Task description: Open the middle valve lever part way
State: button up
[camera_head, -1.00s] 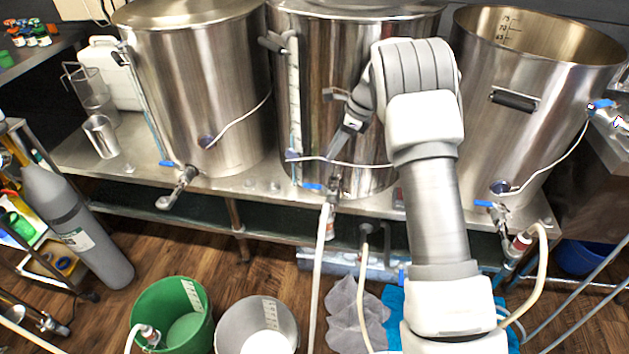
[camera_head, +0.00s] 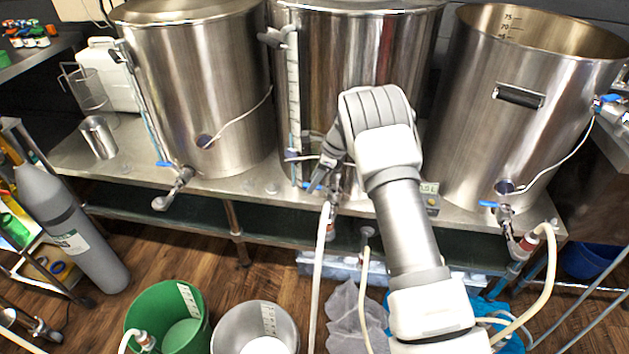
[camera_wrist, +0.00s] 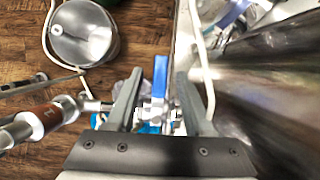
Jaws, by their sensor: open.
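The middle valve (camera_head: 334,196) sits low on the front of the middle kettle (camera_head: 355,60), with a pale hose hanging from it. Its blue lever (camera_wrist: 160,78) shows clearly in the wrist view, between the two grey fingers of my gripper (camera_wrist: 158,86). The fingers are apart, one on each side of the lever, with a visible gap to each. In the head view my gripper (camera_head: 320,178) is at the valve and hides most of the lever. I cannot tell how far the valve is turned.
The left kettle's valve (camera_head: 176,188) and the right kettle's valve (camera_head: 502,212) also have blue levers. A pale hose (camera_wrist: 203,60) runs close beside the right finger in the wrist view. A green bucket (camera_head: 170,312) and a grey bucket (camera_head: 255,325) stand on the floor.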

grip_shut()
dwell(1.4)
